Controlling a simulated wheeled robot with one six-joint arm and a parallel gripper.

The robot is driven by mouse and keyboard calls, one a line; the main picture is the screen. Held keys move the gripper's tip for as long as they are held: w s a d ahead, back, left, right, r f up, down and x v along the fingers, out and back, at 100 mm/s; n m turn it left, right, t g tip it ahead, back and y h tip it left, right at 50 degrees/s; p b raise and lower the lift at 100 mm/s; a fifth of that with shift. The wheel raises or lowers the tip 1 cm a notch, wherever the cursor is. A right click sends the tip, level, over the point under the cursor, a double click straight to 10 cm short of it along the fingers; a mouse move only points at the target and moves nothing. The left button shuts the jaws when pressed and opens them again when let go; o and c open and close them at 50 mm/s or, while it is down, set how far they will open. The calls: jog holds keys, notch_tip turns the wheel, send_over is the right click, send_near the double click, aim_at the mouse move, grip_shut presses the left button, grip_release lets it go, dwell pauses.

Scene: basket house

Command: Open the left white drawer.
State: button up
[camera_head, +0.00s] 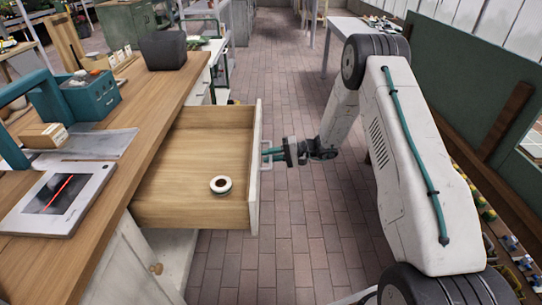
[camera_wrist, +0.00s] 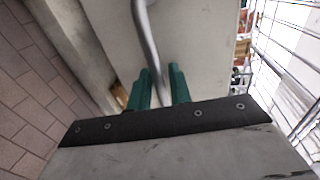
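The white-fronted drawer (camera_head: 254,190) is pulled far out of the wooden-topped counter (camera_head: 150,110). Its wooden inside is bare but for a small white round thing with a dark centre (camera_head: 221,185). My gripper (camera_head: 272,153) is at the outer side of the drawer front, at the handle. In the wrist view, the green fingertips of my gripper (camera_wrist: 160,85) stand on both sides of the grey metal handle (camera_wrist: 146,35), with little gap, so they look shut on it. The drawer front (camera_wrist: 195,35) fills the space behind the handle.
A teal box (camera_head: 80,97), a tablet-like device (camera_head: 58,198) and a dark grey bin (camera_head: 163,50) stand on the counter. A green board (camera_head: 490,100) and shelving line the right side. The brick floor (camera_head: 285,70) between is clear.

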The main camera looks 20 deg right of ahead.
jog(key=shift+o, duration=0.2)
jog(key=shift+d, duration=0.15)
jog(key=v, duration=0.7)
jog(key=shift+d, duration=0.25)
jog(key=shift+s, duration=0.15)
